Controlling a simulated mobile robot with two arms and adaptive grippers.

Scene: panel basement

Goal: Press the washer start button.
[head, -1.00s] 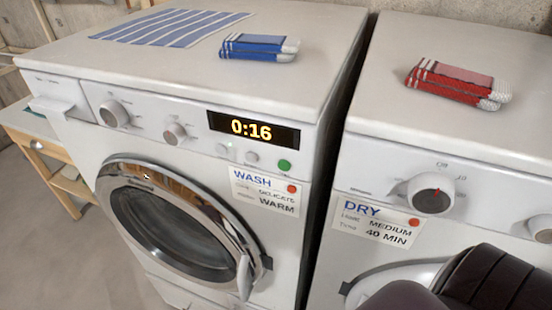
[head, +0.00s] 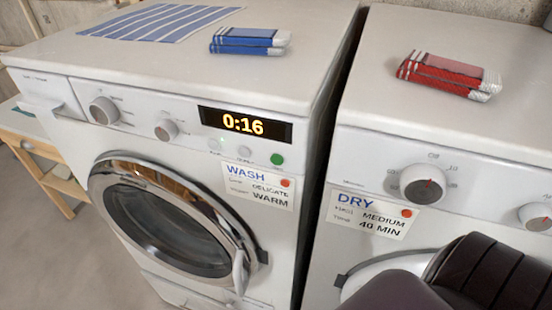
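The white washer (head: 60,60) stands at the left, with its round glass door (head: 165,220) shut. Its green start button (head: 277,160) is on the front panel, below and right of the display (head: 245,124), which reads 0:16. Two small pale buttons (head: 246,158) sit left of the green one. A WASH card (head: 258,186) below the buttons reads DELICATE and WARM. Nothing touches the green button. Neither gripper shows; a dark part of my own arm is at the lower right, in front of the dryer.
The dryer (head: 375,100) stands right of the washer across a narrow gap. It has a knob (head: 422,184) and a DRY card (head: 369,214). Blue folded cloth (head: 249,40) and a striped cloth (head: 158,22) lie on the washer, red folded cloth (head: 448,75) on the dryer. A wooden stand (head: 45,170) is far left.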

